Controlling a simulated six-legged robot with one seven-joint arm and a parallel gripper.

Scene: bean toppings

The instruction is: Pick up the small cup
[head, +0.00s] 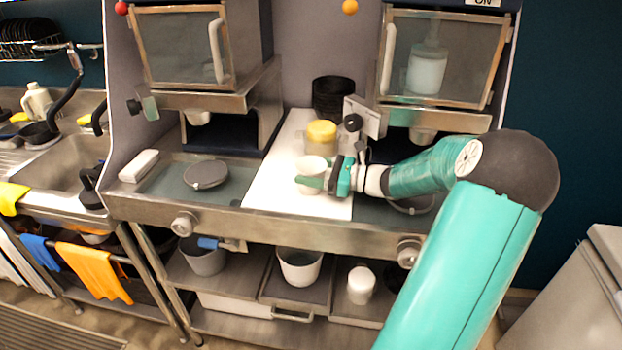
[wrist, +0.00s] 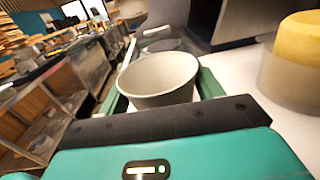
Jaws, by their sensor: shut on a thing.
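The small white cup (head: 311,170) is above or on the white board in the middle of the counter in the head view. It stands upright with its open top up. In the wrist view the cup (wrist: 158,80) sits between the two green fingers, and its inside looks empty. My gripper (head: 312,182) is shut on the cup, reaching in from the right. The cup's lower part is hidden in the wrist view. I cannot tell whether its base touches the board.
A yellow-lidded jar (head: 321,137) stands just behind the cup. A stack of black bowls (head: 332,97) is farther back. A round grey plate (head: 206,174) lies to the left on the counter. The white board (head: 270,184) is bare left of the cup. Dispensers hang above both sides.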

